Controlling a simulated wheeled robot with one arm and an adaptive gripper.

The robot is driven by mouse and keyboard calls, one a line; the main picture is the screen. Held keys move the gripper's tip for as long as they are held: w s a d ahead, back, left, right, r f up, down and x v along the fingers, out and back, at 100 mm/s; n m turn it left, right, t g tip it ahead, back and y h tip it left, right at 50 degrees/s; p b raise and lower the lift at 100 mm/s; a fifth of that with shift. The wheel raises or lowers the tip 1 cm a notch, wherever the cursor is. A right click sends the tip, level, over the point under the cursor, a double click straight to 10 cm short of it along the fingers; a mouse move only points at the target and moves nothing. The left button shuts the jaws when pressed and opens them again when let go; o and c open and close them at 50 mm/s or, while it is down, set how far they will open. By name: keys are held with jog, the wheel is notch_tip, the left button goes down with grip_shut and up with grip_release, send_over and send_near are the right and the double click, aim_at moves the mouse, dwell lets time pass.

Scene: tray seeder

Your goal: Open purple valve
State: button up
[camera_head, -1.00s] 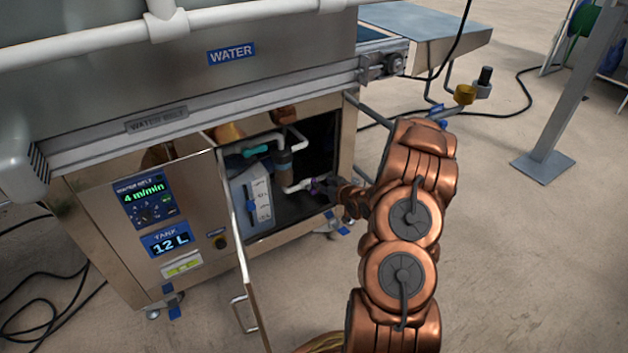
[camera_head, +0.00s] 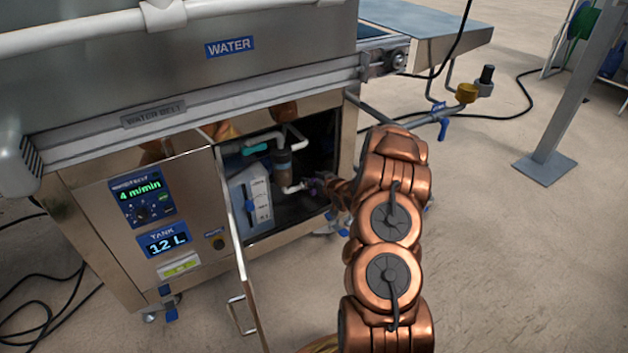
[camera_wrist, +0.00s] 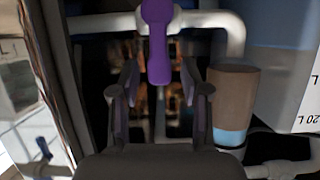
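The purple valve (camera_wrist: 157,38) has a long handle that hangs down in the upper middle of the wrist view, in front of a white pipe. My gripper (camera_wrist: 158,78) is open. Its two dark fingers stand to either side of the handle's lower end, with a visible gap on each side. In the head view, my gripper (camera_head: 322,184) reaches into the open cabinet from the right, at the end of the lower white pipe. The valve is small and mostly hidden by the gripper there.
The open cabinet door (camera_head: 238,245) stands left of my arm. Inside are a white tank (camera_head: 250,200), a brown-and-blue cylinder (camera_wrist: 232,105) and a teal valve handle (camera_head: 256,149). The cabinet's right edge (camera_head: 348,135) is close to my arm. Open floor lies to the right.

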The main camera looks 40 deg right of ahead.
grip_shut()
jog(key=shift+a, duration=0.1)
dwell(0.3)
jog(key=a+n+h, duration=0.1)
jog(key=a+n, duration=0.1)
jog(key=a+f+n+h, duration=0.1)
jog(key=a+n+h, duration=0.1)
jog(key=n, duration=0.1)
jog(key=shift+w+f, duration=0.1)
jog(key=shift+f, duration=0.1)
jog(key=shift+a+f+n+t+h+b, duration=0.3)
jog(key=shift+f+n+t+h+b, duration=0.35)
jog(key=shift+n, duration=0.75)
jog(key=shift+a+f+n+t+h+b, duration=0.35)
jog(key=shift+f+n+h, duration=0.35)
jog(key=shift+f+n, duration=0.5)
jog(key=shift+a+f+n+t+h+b, duration=0.25)
jog(key=shift+f+n+t+h+b, duration=0.3)
jog(key=shift+n, duration=1.05)
